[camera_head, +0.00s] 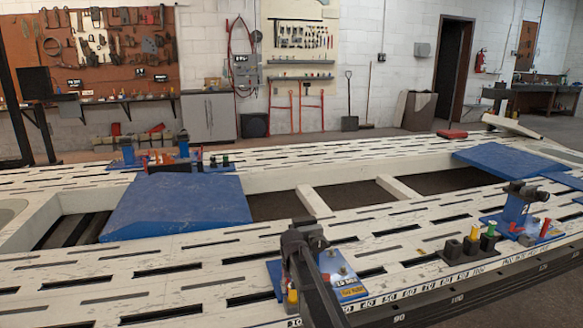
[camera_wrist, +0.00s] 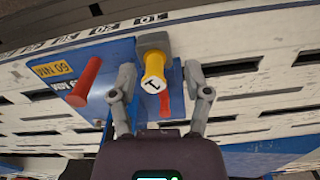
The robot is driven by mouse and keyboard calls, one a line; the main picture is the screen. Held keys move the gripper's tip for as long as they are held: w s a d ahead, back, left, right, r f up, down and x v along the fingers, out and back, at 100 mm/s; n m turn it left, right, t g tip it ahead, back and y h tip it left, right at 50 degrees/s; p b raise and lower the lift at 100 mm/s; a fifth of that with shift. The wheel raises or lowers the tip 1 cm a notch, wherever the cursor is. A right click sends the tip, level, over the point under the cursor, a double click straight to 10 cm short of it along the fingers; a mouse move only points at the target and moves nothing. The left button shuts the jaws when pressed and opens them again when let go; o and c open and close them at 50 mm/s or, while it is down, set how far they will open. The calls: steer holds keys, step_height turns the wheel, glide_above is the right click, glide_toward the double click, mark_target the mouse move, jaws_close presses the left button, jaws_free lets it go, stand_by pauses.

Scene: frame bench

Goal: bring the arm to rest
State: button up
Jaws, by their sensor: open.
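My gripper (camera_wrist: 159,72) is open in the wrist view, its two grey fingers spread apart. A yellow peg-like piece (camera_wrist: 154,86) with a dark mark on its end shows between the fingers, with gaps on both sides. It appears to sit in a grey block (camera_wrist: 153,43) on a blue plate (camera_wrist: 117,54). In the head view, my dark arm and wrist (camera_head: 303,241) are low over the near bench beam, in front of a blue plate (camera_head: 334,262). A bit of yellow (camera_head: 292,295) shows beside the arm there. The fingertips cannot be made out in that view.
A red handle (camera_wrist: 85,82) stands left of the fingers on the plate. To the right in the head view are a dark block with coloured pegs (camera_head: 470,247) and a blue clamp stand (camera_head: 517,205). A blue ramp (camera_head: 172,205) lies across the frame; open gaps lie between beams.

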steer(key=s+d+f+m+b, duration=0.1)
steer(key=s+d+f+b, duration=0.1)
steer(key=s+d, duration=0.9)
steer(key=s+d+f+m+b, duration=0.15)
steer(key=s+d, duration=0.45)
steer(key=s, duration=0.8)
step_height(320, 180, up, 37)
steer(key=p, duration=3.7)
steer(key=shift+n, duration=0.45)
steer(key=shift+a, duration=0.1)
